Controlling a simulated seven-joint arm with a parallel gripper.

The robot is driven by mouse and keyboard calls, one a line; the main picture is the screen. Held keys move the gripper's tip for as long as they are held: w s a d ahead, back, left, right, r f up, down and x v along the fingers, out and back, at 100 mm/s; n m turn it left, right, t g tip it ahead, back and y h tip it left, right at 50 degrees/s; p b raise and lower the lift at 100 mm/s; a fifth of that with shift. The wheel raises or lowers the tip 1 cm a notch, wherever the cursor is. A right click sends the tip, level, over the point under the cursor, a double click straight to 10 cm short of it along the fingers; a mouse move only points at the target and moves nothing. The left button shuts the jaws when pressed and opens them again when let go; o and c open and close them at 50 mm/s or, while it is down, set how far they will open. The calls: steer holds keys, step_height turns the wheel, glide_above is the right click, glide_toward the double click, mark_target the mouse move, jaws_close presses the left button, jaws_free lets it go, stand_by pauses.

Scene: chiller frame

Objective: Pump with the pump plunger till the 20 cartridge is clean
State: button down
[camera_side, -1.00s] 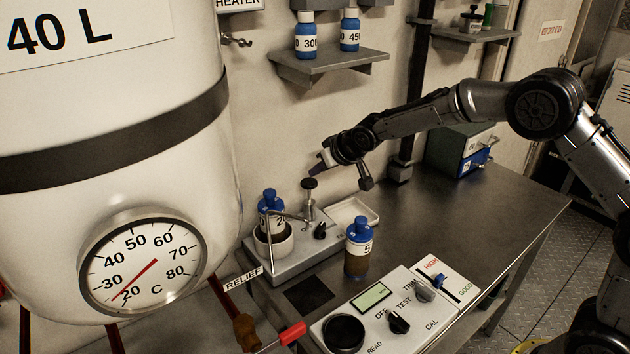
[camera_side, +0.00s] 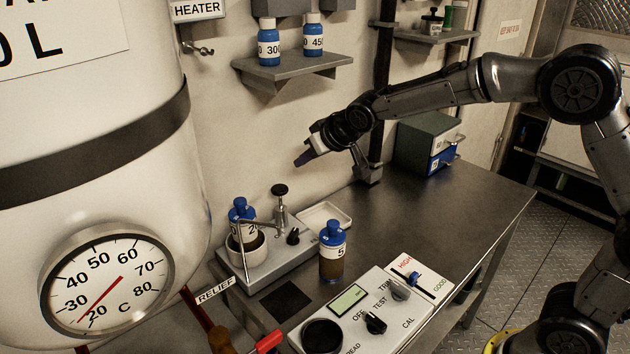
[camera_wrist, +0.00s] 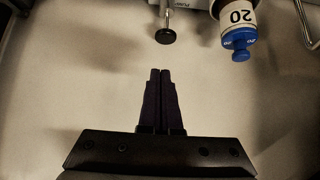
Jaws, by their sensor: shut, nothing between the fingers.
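The pump plunger (camera_side: 280,191) has a dark round knob on a metal rod, standing raised on the grey pump base (camera_side: 272,262). The 20 cartridge (camera_side: 240,212), a white-labelled bottle with a blue cap, sits upright in a round cup at the left of the base. My gripper (camera_side: 303,160) is shut and empty, in the air above and to the right of the plunger. In the wrist view, my shut fingers (camera_wrist: 161,75) point toward the plunger knob (camera_wrist: 165,36), apart from it. The 20 cartridge (camera_wrist: 236,20) shows there at upper right. Its lower part is hidden by the cup.
A 5 cartridge (camera_side: 332,258) with brownish contents stands on the bench by the base. A tester box (camera_side: 350,330) with knobs lies in front. A white tray (camera_side: 325,216) is behind. A tank with a dial (camera_side: 105,283) fills the left. The bench's right part is clear.

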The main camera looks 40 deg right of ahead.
steer(key=s+d+r+t, duration=0.2)
steer(key=s+r, duration=0.3)
steer(key=r, duration=0.6)
steer(key=s+d+r+g, duration=0.1)
steer(key=s+d+r, duration=0.1)
steer(key=s, duration=1.2)
steer(key=s+f+g, duration=0.2)
steer(key=s+f, duration=0.3)
steer(key=s, duration=0.4)
steer(key=s+f+g, duration=0.2)
steer(key=s+f, duration=0.4)
steer(key=s, duration=0.4)
steer(key=shift+a+g, duration=0.25)
steer(key=shift+g, duration=0.05)
